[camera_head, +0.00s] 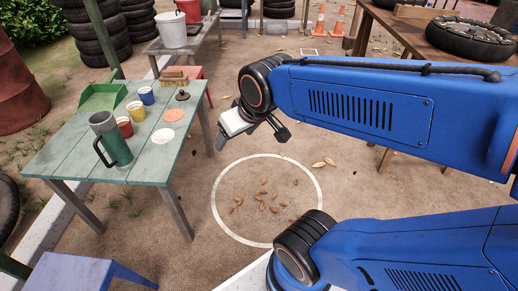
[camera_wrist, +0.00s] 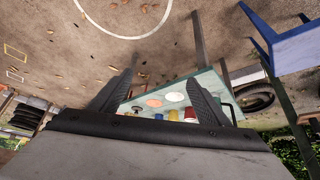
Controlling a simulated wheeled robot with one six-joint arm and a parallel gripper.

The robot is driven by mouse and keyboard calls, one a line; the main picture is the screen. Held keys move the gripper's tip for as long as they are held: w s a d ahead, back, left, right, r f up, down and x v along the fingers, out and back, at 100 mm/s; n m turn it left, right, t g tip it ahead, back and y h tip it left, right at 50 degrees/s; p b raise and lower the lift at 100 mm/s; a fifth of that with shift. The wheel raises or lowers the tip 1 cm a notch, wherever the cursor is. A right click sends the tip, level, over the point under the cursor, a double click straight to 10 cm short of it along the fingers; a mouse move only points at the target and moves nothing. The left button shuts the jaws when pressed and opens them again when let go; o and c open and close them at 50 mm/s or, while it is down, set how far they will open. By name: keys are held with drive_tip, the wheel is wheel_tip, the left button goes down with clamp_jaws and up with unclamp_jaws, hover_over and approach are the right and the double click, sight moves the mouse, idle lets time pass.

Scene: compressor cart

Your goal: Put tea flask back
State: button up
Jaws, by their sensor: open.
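The tea flask (camera_head: 113,143) looks like a tall green vessel with a grey top and a dark handle. It stands upright on the green plank table (camera_head: 75,140), near its front edge. In the wrist view a dark curved handle shows at the table edge beside one finger, and the flask body seems hidden behind that finger. My gripper (camera_head: 250,137) is open and empty, in the air to the right of the table, well apart from the flask. In the wrist view my gripper (camera_wrist: 160,77) has its fingers spread, with the tabletop beyond them.
Red (camera_head: 125,127), yellow (camera_head: 136,111) and blue (camera_head: 146,96) cups stand near the flask. An orange disc (camera_head: 173,115), white disc (camera_head: 163,136), dark lid (camera_head: 182,96), brush (camera_head: 174,84) and green dustpan (camera_head: 103,97) share the table. A blue stool (camera_head: 75,272) stands in front.

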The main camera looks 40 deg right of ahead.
drive_tip(key=s+d+g, duration=0.1)
drive_tip(key=s+d, duration=0.1)
drive_tip(key=s, duration=0.6)
drive_tip(key=shift+m, duration=0.4)
